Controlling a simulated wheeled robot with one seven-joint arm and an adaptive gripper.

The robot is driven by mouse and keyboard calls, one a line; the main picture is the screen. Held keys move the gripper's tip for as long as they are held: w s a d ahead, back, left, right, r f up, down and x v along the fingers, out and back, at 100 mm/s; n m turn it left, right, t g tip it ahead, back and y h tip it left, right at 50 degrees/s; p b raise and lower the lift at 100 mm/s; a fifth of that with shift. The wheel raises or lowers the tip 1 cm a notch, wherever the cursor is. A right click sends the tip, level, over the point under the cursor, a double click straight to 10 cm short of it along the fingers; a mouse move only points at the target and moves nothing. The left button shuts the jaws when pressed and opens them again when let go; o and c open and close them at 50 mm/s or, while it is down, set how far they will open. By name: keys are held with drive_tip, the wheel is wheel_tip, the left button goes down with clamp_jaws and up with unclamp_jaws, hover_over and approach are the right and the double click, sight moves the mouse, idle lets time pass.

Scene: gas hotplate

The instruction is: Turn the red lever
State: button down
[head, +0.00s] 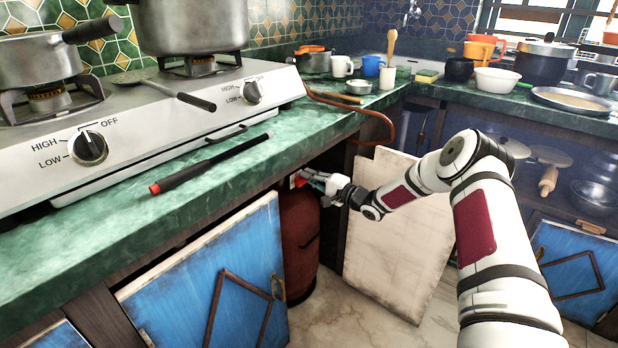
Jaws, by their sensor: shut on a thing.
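The red lever (298,180) shows as a small red piece at the top of the dark red gas cylinder (300,238), which stands under the counter between cabinet doors. My gripper (306,177) reaches in from the right, at the cylinder's top, and is shut on the red lever. The fingers cover part of the lever, so its exact angle is hard to tell.
A blue cabinet door (225,275) stands open left of the cylinder, and a pale door (395,232) stands open to its right, behind my arm. The green counter (120,235) edge lies just above. A gas hotplate (150,118) and a black lighter (210,163) are on it.

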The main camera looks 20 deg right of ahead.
drive_tip(key=shift+f, duration=0.1)
idle(0.3)
drive_tip(key=c, duration=1.7)
unclamp_jaws()
drive_tip(key=v, duration=1.2)
